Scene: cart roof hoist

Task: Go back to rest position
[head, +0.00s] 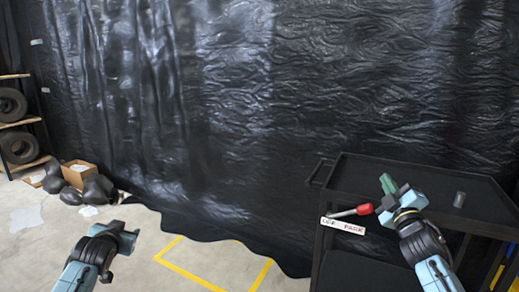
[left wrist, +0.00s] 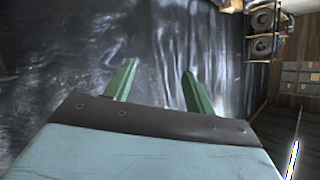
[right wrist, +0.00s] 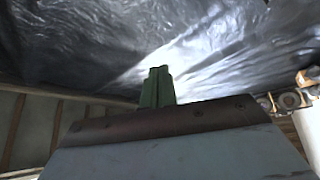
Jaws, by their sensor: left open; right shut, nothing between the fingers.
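My left gripper (head: 133,238) is at the lower left of the head view, over bare floor. In the left wrist view its two green fingers (left wrist: 158,88) stand apart with nothing between them. My right gripper (head: 387,184) is in front of and above the black cart (head: 424,172) at the right. In the right wrist view its green fingers (right wrist: 158,88) are together and hold nothing.
A red-handled tool (head: 364,209) and a small grey cup (head: 459,199) are on the cart. A white label (head: 342,226) is on the cart's front edge. Black sheeting (head: 250,100) hangs behind. Tyres (head: 12,104), a cardboard box (head: 78,173) and black bags are at left. Yellow lines (head: 190,277) mark the floor.

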